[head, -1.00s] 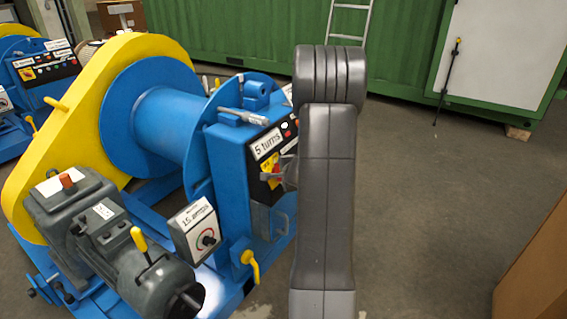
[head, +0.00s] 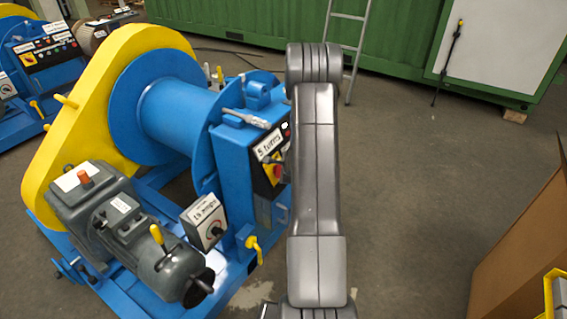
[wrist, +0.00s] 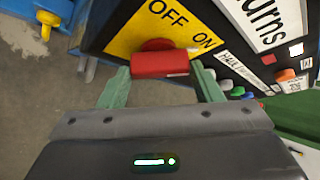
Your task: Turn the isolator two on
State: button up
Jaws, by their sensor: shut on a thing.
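The isolator has a red handle (wrist: 160,64) on a yellow plate (wrist: 128,36) marked OFF and ON. The handle lies across the wrist view, below the OFF mark. My gripper (wrist: 160,70) is shut on the handle, one green finger at each end of it. In the head view the yellow plate (head: 267,170) sits on the blue winch's control box (head: 236,165), below a "5 turns" label. My arm hides most of the gripper there. I cannot read an isolator number.
A grey motor (head: 150,235) and a small switch box (head: 204,222) stand left of the control box. Another winch panel (head: 45,50) is at the far left. A cardboard box (head: 520,245) stands at the right. The floor between is clear.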

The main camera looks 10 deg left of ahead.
jog(key=shift+p, duration=0.45)
jog(key=o, duration=1)
jog(key=v, duration=1.3)
jog(key=shift+d+r, duration=0.15)
jog(key=shift+r, duration=0.25)
